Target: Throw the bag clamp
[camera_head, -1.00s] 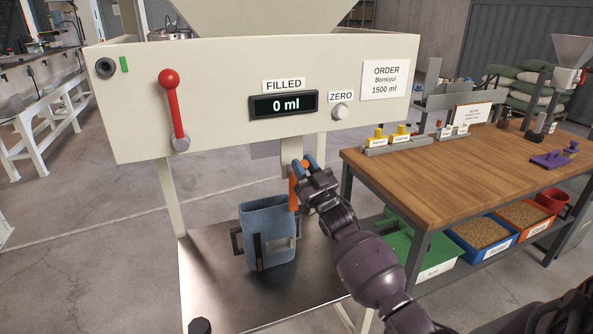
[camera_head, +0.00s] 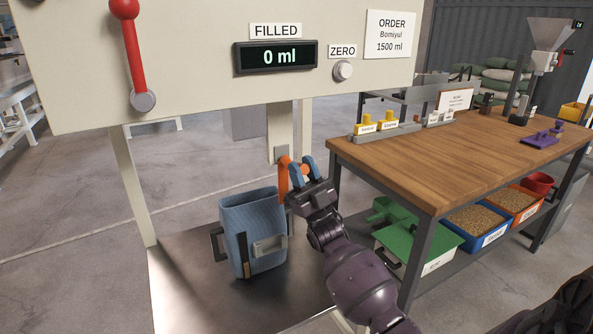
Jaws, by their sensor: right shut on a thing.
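The orange clamp lever (camera_head: 284,180) shows below the filling machine's panel, just above the right rim of the blue bag (camera_head: 253,232). My right gripper (camera_head: 299,168), with blue fingertips, is shut on the orange lever. The gripper hides part of the lever. The blue bag stands upright and open-topped on the steel platform (camera_head: 190,290), with dark handles at its sides and a pale label on its front. My left gripper is not in view.
The cream panel (camera_head: 205,85) has a red-knobbed lever (camera_head: 133,50), a display (camera_head: 275,56) reading 0 ml and a ZERO knob (camera_head: 342,70). A wooden workbench (camera_head: 440,150) stands close on the right, with bins below. The platform left of the bag is clear.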

